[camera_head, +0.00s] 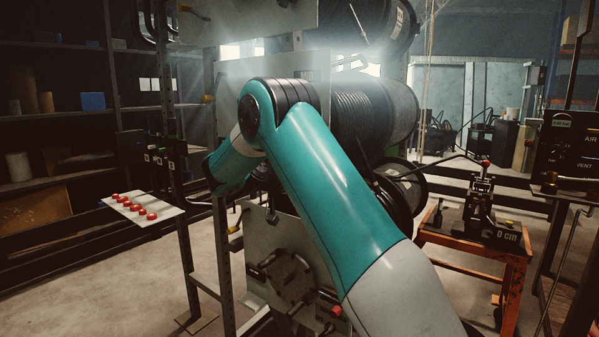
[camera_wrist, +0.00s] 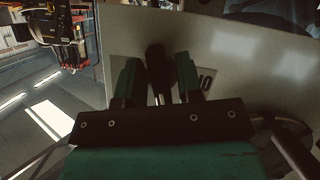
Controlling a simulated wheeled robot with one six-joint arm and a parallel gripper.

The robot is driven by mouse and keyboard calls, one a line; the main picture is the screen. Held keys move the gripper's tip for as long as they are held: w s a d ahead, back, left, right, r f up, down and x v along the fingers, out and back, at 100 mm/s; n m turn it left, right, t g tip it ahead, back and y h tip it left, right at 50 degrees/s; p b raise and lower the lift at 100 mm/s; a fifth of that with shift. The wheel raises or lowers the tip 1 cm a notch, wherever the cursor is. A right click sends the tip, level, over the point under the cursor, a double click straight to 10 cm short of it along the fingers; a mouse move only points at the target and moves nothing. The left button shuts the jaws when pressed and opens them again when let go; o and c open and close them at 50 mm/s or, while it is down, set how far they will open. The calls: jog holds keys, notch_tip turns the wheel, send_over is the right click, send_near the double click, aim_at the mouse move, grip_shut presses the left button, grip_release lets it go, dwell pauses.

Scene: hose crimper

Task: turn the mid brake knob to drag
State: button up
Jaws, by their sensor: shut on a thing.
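In the wrist view my gripper (camera_wrist: 158,78) has its two green fingers on either side of a dark upright knob (camera_wrist: 155,60), and it is shut on it. The knob stands in front of a pale grey panel (camera_wrist: 235,50). A label (camera_wrist: 206,80) with dark marks shows just right of the fingers, partly covered, so I cannot read the knob's setting. I take this as the mid brake knob. In the head view my teal arm hides the gripper and the knob.
Black hose reels (camera_head: 375,110) stand behind my arm on a metal rack. A tray of red buttons (camera_head: 140,210) juts out at the left. An orange cart (camera_head: 510,262) carries a black press (camera_head: 480,208) at the right. Open floor lies at the lower left.

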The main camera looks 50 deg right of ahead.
jog(key=shift+r+n+g+p, duration=0.1)
jog(key=shift+n+g+p, duration=0.65)
jog(key=shift+p, duration=0.5)
jog(key=o, duration=0.6)
jog(key=shift+a, duration=0.1)
jog(key=p+v, duration=1.2)
jog(key=v, duration=0.5)
jog(key=shift+a, duration=0.2)
